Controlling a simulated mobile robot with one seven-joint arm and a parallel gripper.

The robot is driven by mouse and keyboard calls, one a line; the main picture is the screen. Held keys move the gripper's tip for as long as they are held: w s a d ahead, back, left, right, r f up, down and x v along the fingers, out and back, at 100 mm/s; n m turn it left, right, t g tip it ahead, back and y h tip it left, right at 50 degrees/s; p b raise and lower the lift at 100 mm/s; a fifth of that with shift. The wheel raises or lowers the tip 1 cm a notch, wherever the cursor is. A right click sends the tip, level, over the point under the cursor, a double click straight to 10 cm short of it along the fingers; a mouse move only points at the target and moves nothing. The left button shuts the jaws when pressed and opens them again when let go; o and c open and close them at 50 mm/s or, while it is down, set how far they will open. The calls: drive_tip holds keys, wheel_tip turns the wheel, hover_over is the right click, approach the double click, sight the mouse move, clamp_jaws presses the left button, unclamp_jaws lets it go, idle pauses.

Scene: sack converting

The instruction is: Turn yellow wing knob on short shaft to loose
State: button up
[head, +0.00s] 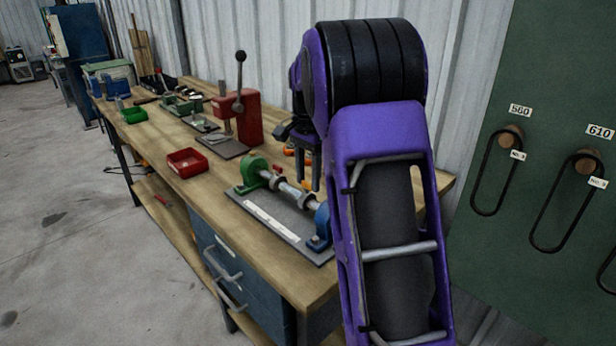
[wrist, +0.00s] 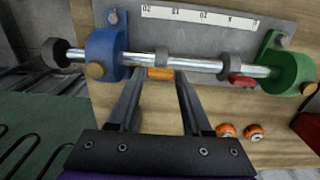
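The yellow wing knob (wrist: 160,73) shows in the wrist view as a small orange-yellow block just below a grey collar (wrist: 162,57) on the steel shaft (wrist: 195,64). My gripper (wrist: 157,80) is open, one finger on each side of the knob, with gaps visible between fingers and knob. I cannot tell how its depth matches the knob's. In the head view my gripper (head: 309,186) points down at the shaft (head: 289,190), and I cannot make out the yellow knob there. A red knob (wrist: 242,80) sits by a second collar (wrist: 223,68).
The shaft runs through a blue block (wrist: 106,54) and a green block (wrist: 288,66) on a grey plate with a scale strip (wrist: 200,18). Two orange round parts (wrist: 221,130) (wrist: 253,132) lie on the bench. A red tray (head: 187,163) and red press (head: 237,120) stand farther along.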

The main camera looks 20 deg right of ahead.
clamp_jaws()
drive_tip(key=shift+r+n+p, duration=0.1)
drive_tip(key=shift+n+p, duration=0.2)
drive_tip(key=n+p, duration=0.3)
drive_tip(key=shift+r+n, duration=0.1)
drive_tip(key=shift+n, duration=0.3)
drive_tip(key=n+p, duration=0.2)
drive_tip(key=n, duration=0.2)
drive_tip(key=shift+w+n, duration=0.1)
drive_tip(key=shift+n, duration=0.2)
drive_tip(key=n+p, duration=0.2)
drive_tip(key=n, duration=0.2)
drive_tip(key=shift+a, duration=0.1)
drive_tip(key=shift+n+p, duration=0.75)
drive_tip(key=shift+n, duration=1.75)
drive_tip(key=shift+f, duration=0.2)
